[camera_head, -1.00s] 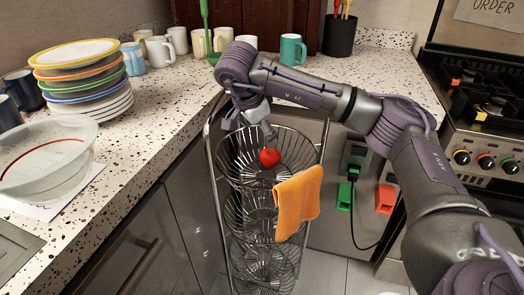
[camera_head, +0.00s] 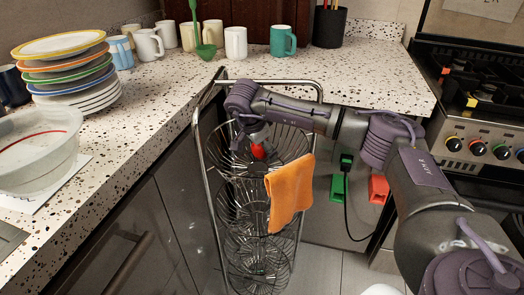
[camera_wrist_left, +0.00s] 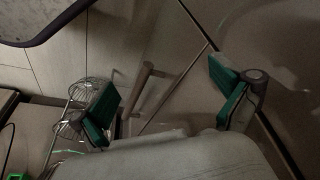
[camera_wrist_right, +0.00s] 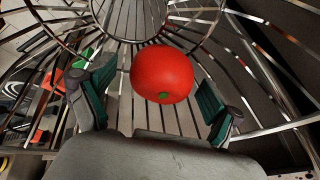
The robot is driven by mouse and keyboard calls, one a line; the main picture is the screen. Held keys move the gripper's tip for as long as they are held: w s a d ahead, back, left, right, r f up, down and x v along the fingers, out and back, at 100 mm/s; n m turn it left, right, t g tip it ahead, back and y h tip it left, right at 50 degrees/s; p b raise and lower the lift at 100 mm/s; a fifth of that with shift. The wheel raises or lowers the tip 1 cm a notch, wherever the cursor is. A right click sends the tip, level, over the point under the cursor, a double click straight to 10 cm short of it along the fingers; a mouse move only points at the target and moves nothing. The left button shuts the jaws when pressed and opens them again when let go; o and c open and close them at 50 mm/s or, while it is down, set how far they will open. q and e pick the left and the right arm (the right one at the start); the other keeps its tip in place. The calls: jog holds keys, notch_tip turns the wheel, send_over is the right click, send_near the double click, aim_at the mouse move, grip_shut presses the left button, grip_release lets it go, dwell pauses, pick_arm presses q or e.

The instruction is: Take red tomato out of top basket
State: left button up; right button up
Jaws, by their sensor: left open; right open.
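The red tomato (camera_head: 258,152) lies in the top wire basket (camera_head: 291,141) of a tall metal rack, partly hidden by my right gripper in the head view. My right gripper (camera_head: 257,143) reaches down into this basket from above. In the right wrist view, the tomato (camera_wrist_right: 162,74) shows between the two green-padded fingers of my open right gripper (camera_wrist_right: 153,98), with visible gaps on both sides. My left gripper (camera_wrist_left: 166,92) is open and empty in the left wrist view, near a cabinet front; it is outside the head view.
An orange cloth (camera_head: 290,194) hangs over the rack's right front. The speckled counter (camera_head: 165,95) holds stacked plates (camera_head: 75,75), a clear bowl (camera_head: 38,150) and several mugs. The stove (camera_head: 480,120) stands at the right. Lower baskets (camera_head: 258,240) sit below.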

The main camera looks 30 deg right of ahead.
jog(key=c, duration=1.3)
jog(key=shift+r, duration=0.15)
jog(key=shift+r, duration=0.3)
jog(key=shift+a+r, duration=0.15)
jog(key=shift+r, duration=0.15)
jog(key=s+a, duration=0.1)
jog(key=a, duration=0.1)
jog(key=s+a, duration=0.1)
jog(key=a, duration=0.1)
jog(key=s+a+p, duration=0.1)
jog(key=s+a, duration=0.1)
jog(key=a, duration=0.1)
jog(key=shift+f, duration=0.1)
pick_arm(q)
notch_tip(320, 180, down, 10)
jog(key=p, duration=0.1)
jog(key=shift+g+p, duration=0.3)
jog(key=shift+p, duration=0.1)
pick_arm(e)
notch_tip(320, 180, up, 14)
jog(key=shift+d, duration=0.15)
pick_arm(q)
jog(key=shift+d+r, duration=0.1)
pick_arm(e)
jog(key=shift+f, duration=0.15)
